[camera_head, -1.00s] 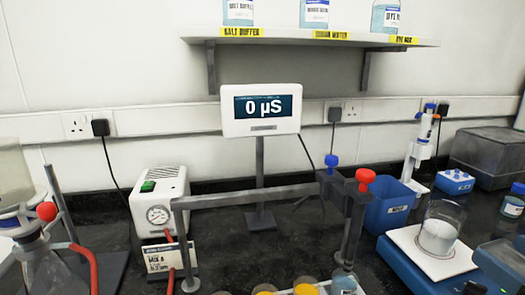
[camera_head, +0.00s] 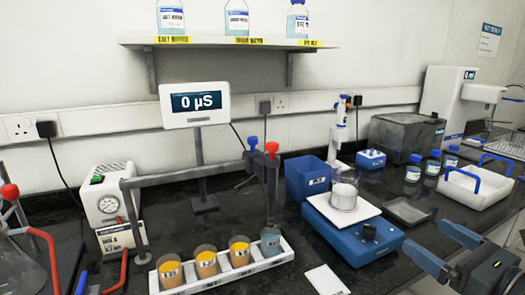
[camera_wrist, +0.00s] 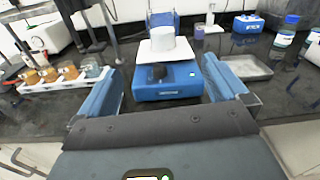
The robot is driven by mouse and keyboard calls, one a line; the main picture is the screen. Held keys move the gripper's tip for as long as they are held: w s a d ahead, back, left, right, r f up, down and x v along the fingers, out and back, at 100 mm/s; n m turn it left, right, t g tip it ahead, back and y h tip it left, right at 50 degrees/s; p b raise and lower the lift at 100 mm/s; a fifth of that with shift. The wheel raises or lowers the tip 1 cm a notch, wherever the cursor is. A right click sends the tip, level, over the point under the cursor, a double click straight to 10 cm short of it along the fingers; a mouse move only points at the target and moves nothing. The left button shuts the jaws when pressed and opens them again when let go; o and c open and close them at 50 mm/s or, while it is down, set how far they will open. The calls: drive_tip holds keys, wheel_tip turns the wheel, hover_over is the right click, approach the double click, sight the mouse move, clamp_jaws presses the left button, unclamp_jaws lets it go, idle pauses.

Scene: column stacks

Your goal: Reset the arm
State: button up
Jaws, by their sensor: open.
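My gripper (camera_head: 437,244) is at the lower right of the head view, above the front of the bench. Its two blue fingers are spread apart, with nothing between them. In the wrist view my gripper (camera_wrist: 165,88) also shows open, its fingers on either side of the picture. In the head view the balance (camera_head: 352,240) is left of my gripper.
A white rack (camera_head: 278,258) with several jars stands front left, beneath a grey frame with red and blue knobs. A white tray (camera_head: 478,190) with blue handles and blue-capped bottles (camera_head: 412,172) are at right. A blue bin (camera_head: 306,180) stands behind the balance.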

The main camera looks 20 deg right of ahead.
drive_tip(key=s+a+f+n+g+h, duration=0.3)
drive_tip(key=s+a+f+n, duration=0.7)
drive_tip(key=a+f+n, duration=0.3)
drive_tip(key=s+a+r+n+y, duration=0.1)
drive_tip(key=s+a+r+n, duration=0.1)
drive_tip(key=s+a+n, duration=0.3)
drive_tip(key=s+a+r+n+y, duration=0.1)
drive_tip(key=s+a+n, duration=0.3)
drive_tip(key=s+n, duration=0.7)
drive_tip(key=r+n, duration=0.1)
drive_tip(key=n, duration=0.5)
drive_tip(key=shift+s+a+y, duration=0.15)
drive_tip(key=shift+a+y, duration=0.15)
drive_tip(key=shift+a, duration=0.05)
idle(4.2)
